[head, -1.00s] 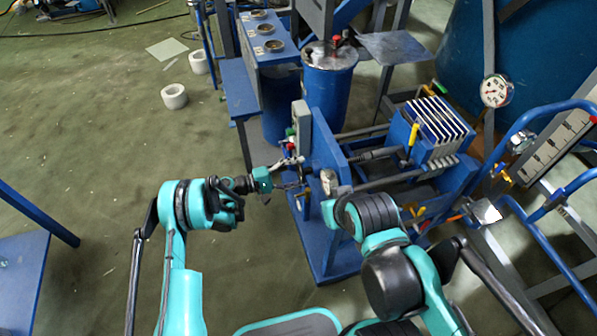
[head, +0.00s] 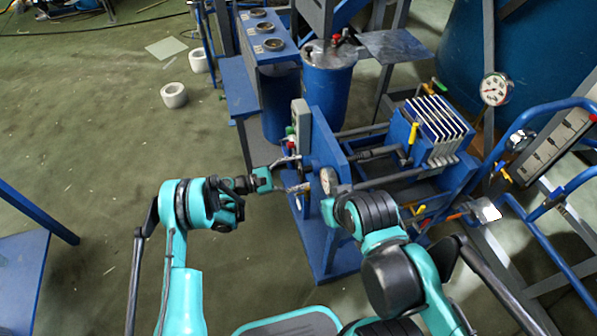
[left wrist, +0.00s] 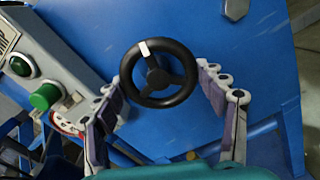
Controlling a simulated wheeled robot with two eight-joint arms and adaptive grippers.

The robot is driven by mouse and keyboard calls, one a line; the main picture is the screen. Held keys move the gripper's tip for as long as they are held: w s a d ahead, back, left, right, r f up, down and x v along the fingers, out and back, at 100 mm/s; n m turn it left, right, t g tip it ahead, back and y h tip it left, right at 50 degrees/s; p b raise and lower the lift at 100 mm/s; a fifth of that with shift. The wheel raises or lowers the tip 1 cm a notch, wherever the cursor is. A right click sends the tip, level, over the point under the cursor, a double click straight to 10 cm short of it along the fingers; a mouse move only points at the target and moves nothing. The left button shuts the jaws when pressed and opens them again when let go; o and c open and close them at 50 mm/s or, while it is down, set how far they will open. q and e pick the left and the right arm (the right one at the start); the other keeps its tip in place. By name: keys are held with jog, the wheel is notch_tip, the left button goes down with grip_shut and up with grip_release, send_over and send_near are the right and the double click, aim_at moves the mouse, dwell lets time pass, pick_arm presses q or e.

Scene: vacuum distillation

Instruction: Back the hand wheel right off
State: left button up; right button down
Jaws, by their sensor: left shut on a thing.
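The hand wheel (left wrist: 160,74) is black, with three spokes and a white mark on its upper rim in the left wrist view. It stands in front of the blue end plate (left wrist: 228,40), which also shows in the head view (head: 325,145). My left gripper (left wrist: 163,88) has its fingers on either side of the wheel's rim and is shut on it. In the head view my left gripper (head: 292,175) reaches the plate's left face; the wheel is too small to make out there.
A grey control box with a green button (left wrist: 45,97) sits left of the wheel, close to the left finger. White press plates (head: 437,120) stand at right.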

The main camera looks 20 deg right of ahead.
pick_arm(q)
jog(key=shift+n, duration=0.7)
jog(key=o, duration=1.2)
jog(key=shift+c, duration=0.2)
jog(key=a, duration=1.2)
jog(key=shift+s, duration=0.25)
